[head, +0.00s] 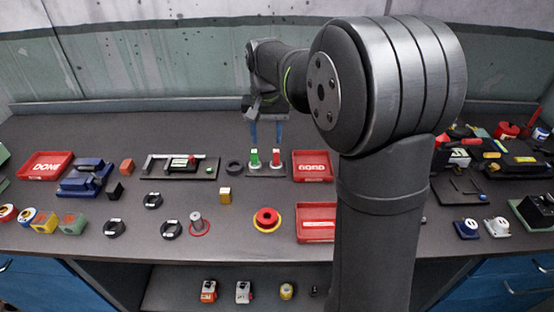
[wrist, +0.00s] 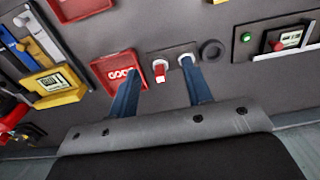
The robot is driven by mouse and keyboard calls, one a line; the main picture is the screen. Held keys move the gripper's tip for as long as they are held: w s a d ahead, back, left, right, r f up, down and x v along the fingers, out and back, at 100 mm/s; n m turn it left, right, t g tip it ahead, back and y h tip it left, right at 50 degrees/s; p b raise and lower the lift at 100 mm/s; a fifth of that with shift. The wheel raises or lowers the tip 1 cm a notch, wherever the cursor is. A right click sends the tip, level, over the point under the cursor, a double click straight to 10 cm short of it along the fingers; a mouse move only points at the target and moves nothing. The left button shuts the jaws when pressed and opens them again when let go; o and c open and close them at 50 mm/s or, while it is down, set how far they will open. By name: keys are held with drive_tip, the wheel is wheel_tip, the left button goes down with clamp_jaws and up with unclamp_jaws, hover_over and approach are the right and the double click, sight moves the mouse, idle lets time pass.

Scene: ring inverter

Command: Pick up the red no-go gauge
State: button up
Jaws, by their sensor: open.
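The red no-go gauge (head: 276,158) stands upright on a small grey plate at the middle of the bench, with a white lower part. The green gauge (head: 254,157) stands just left of it on the same plate. My gripper (head: 266,143) is open, with its two blue fingers pointing down above and behind the pair. In the wrist view the red gauge (wrist: 159,71) shows in the gap between the fingertips (wrist: 160,70), and nothing is held. The right finger there overlaps the green gauge, which is mostly hidden.
A red tray (head: 312,178) stands right of the gauges, with another red tray (head: 316,234) nearer. A dark ring (head: 234,168) lies to the left, beside a fixture plate (head: 180,174). A red button (head: 267,219) and a yellow block (head: 225,196) lie in front.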

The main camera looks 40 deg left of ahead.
drive_tip(key=r, duration=0.1)
hover_over(276, 151)
drive_tip(key=f, duration=1.2)
drive_tip(key=shift+a, duration=0.25)
drive_tip(key=shift+d+f, duration=0.2)
drive_tip(key=shift+f, duration=2.4)
drive_tip(key=c, duration=0.9)
